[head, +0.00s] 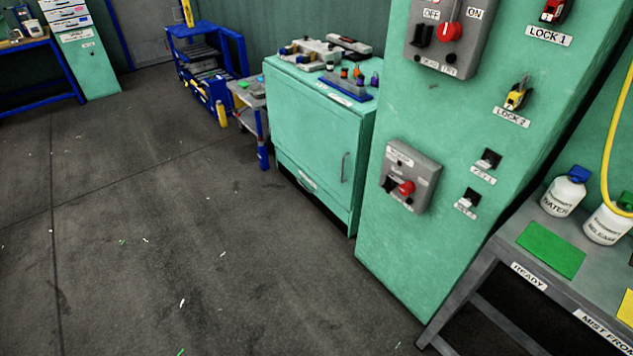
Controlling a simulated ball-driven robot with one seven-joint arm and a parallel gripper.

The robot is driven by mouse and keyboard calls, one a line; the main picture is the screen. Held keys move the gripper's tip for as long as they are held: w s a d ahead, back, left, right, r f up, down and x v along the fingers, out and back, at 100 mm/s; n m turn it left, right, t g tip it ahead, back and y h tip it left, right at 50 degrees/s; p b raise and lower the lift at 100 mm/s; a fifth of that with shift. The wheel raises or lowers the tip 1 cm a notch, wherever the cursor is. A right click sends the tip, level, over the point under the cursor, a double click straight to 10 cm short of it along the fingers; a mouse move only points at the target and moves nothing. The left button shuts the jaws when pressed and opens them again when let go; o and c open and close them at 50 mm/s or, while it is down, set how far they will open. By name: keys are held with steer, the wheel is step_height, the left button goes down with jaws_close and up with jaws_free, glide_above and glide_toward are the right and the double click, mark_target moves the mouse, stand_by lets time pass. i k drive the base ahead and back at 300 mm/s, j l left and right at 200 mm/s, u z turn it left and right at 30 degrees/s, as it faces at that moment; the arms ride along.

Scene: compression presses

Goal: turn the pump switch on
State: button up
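A green control column stands right of centre with two grey switch boxes on its face. The lower grey box (411,178) has a red knob (407,188), a dark part beside it and small labels too blurred to read. I cannot tell from the labels which one is the pump switch. My gripper is not in view.
Lock 1 (552,11), lock 2 (518,95) and two small black key switches (488,159) sit on the column (400,255). A grey bench (510,243) with bottles stands at right. A green cabinet (315,140) stands behind.

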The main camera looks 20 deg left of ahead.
mark_target(406, 187)
steer(key=u, duration=0.35)
steer(key=i+j, duration=0.15)
steer(key=i, duration=0.2)
steer(key=i+j+z, duration=0.15)
steer(key=i, duration=0.25)
steer(key=i+j, duration=0.15)
steer(key=i, duration=0.2)
steer(key=z, duration=0.05)
